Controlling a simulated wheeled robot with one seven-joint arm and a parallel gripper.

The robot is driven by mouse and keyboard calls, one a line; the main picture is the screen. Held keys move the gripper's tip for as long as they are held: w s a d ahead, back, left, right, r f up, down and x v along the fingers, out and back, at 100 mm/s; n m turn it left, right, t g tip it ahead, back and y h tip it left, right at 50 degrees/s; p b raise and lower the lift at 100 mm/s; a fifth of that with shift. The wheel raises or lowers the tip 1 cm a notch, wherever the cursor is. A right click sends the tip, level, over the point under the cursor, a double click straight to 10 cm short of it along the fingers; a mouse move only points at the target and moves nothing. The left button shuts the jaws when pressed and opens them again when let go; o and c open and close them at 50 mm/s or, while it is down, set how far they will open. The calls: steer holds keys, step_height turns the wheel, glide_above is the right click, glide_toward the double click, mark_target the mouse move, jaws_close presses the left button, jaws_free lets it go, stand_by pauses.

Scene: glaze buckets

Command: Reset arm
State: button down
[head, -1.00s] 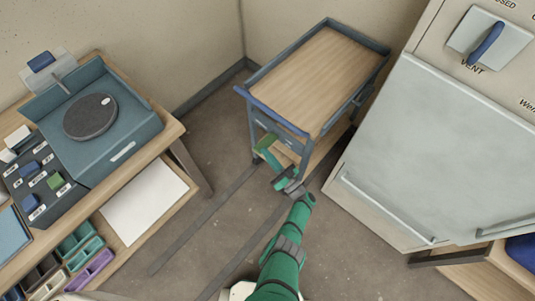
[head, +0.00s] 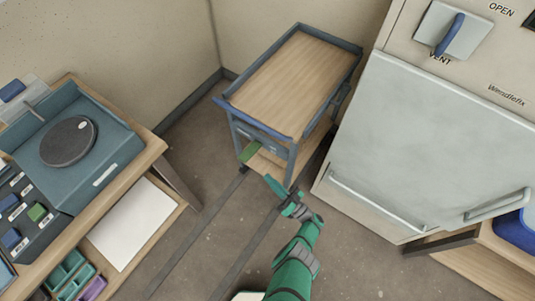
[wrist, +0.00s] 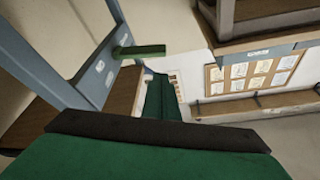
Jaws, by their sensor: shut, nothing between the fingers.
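My gripper (head: 272,183) ends my green arm, low in front of the near end of the cart. Its fingers are together with nothing seen between them. They also show in the wrist view (wrist: 161,100), pointing away from the camera. The cart has a wooden top (head: 295,82) in a blue-grey frame. A short green bar (head: 250,151) sticks out from its near end, up and left of my gripper in the head view. In the wrist view the bar (wrist: 138,50) juts out beside the cart's blue-grey frame (wrist: 104,75), and a gap shows between it and my fingers.
A workbench (head: 150,158) with a round dark wheel (head: 68,142) stands at left. A large pale cabinet (head: 440,140) with bar handles stands close at right. Floor is clear between bench and cart, with dark strips (head: 195,240) along it. Walls stand behind the cart.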

steer(key=s+a+f+m+g+h, duration=0.1)
steer(key=s+a+f+g+h, duration=0.15)
steer(key=s+f, duration=0.55)
steer(key=s+a+f+m+g+h, duration=0.15)
steer(key=s+f+g, duration=0.25)
steer(key=s+f, duration=0.45)
steer(key=s+d+f+g+h, duration=0.1)
steer(key=s+d+f+h, duration=0.25)
steer(key=s, duration=0.35)
steer(key=s+d+f+g+h, duration=0.2)
steer(key=s+h, duration=0.3)
steer(key=s, duration=0.2)
steer(key=s+d+r+m+t+h, duration=0.1)
steer(key=s+d+r+t+h, duration=0.1)
steer(key=r, duration=0.5)
steer(key=s+d+r+m+t+h, duration=0.1)
steer(key=r+h, duration=0.1)
steer(key=r, duration=0.5)
steer(key=a+r+t, duration=0.2)
steer(key=r+t, duration=0.1)
steer(key=r, duration=1.5)
steer(key=w+a+r+t, duration=0.1)
steer(key=a+r+t, duration=0.2)
steer(key=r, duration=1.4)
steer(key=shift+r+t, duration=0.4)
steer(key=shift+t, duration=0.35)
steer(key=shift+w+a+y, duration=0.1)
steer(key=shift+y, duration=0.15)
